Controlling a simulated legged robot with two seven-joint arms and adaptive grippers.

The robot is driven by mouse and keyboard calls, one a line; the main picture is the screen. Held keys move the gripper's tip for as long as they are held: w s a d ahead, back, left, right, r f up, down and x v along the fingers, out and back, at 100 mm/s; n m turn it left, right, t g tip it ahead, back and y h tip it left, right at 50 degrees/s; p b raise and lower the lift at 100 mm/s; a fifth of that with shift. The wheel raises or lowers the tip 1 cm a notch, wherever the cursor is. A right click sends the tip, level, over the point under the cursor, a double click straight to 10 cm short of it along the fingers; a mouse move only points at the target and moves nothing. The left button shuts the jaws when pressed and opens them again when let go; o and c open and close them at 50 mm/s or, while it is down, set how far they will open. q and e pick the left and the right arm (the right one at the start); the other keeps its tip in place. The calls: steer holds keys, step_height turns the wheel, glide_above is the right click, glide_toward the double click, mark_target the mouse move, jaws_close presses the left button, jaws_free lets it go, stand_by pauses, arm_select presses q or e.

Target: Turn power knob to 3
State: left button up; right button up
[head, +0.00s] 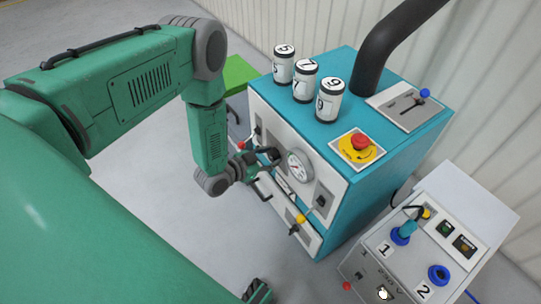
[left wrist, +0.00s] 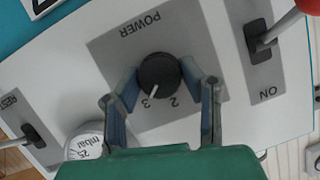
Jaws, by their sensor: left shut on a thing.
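The black power knob (left wrist: 160,68) sits on a grey panel (left wrist: 108,52) marked POWER, seen upside down in the left wrist view. Its white pointer line points to about the 3, and the 2 lies beside it. My left gripper (left wrist: 158,78) has a finger on each side of the knob and is shut on it. In the head view my left gripper (head: 262,168) is at the front of the teal machine (head: 272,108) and hides most of the knob. A dark gripper part, likely my right gripper (head: 257,292), shows at the bottom edge; its jaws are unclear.
A pressure gauge (head: 299,166) and a yellow-tipped lever (head: 300,219) are right of the gripper. A red-tipped ON switch (left wrist: 262,38) and a RESET switch (left wrist: 33,136) flank the knob. A red stop button (head: 361,142) and numbered cans (head: 305,80) are on top.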

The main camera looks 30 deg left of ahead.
arm_select(q)
steer(key=shift+s+a, duration=0.15)
steer(key=o, duration=1.1)
steer(key=shift+o, duration=0.2)
steer(key=v, duration=1.2)
steer(key=shift+f, duration=0.2)
